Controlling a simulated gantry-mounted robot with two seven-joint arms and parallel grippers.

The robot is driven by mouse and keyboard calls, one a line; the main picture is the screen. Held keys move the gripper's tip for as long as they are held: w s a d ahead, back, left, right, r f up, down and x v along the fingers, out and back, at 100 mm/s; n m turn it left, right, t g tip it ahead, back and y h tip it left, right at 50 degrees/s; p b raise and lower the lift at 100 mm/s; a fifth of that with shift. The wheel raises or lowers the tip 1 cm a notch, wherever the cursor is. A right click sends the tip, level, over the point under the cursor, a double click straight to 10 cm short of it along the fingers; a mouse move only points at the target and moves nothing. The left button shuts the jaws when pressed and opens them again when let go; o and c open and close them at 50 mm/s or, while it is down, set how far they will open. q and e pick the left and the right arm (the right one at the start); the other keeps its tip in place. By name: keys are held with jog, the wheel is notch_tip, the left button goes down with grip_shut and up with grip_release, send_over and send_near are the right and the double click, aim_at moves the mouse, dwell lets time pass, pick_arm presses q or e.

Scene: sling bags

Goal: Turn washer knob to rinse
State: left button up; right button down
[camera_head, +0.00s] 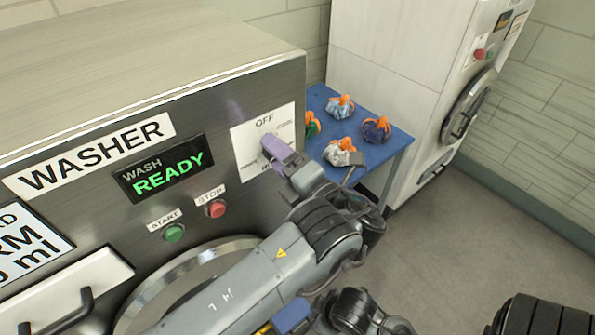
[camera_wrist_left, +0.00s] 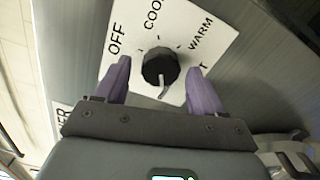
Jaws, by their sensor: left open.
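The washer knob (camera_wrist_left: 158,65) is round and black on a white label plate (camera_wrist_left: 185,30) in the left wrist view. Its pale pointer aims toward the bottom of that picture, between my fingers. OFF, COO and WARM can be read around it; other lettering is partly covered and I cannot read RINSE. My left gripper (camera_wrist_left: 160,68) is open, with one purple finger on each side of the knob; contact cannot be told. In the head view my left gripper (camera_head: 277,152) is in front of the plate (camera_head: 247,135) and hides the knob.
The washer front (camera_head: 270,90) has a display (camera_head: 163,168) reading WASH READY, a green start button (camera_head: 174,233) and a red stop button (camera_head: 216,208). A blue table (camera_head: 385,150) with several small tied bags stands beyond, beside a white machine (camera_head: 390,60). Grey floor is open at right.

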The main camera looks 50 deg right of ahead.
pick_arm(q)
jog(key=s+a+b, duration=0.1)
jog(key=s+b, duration=0.1)
jog(key=s, duration=0.8)
jog(key=shift+a+b, duration=0.25)
jog(key=shift+b, duration=0.15)
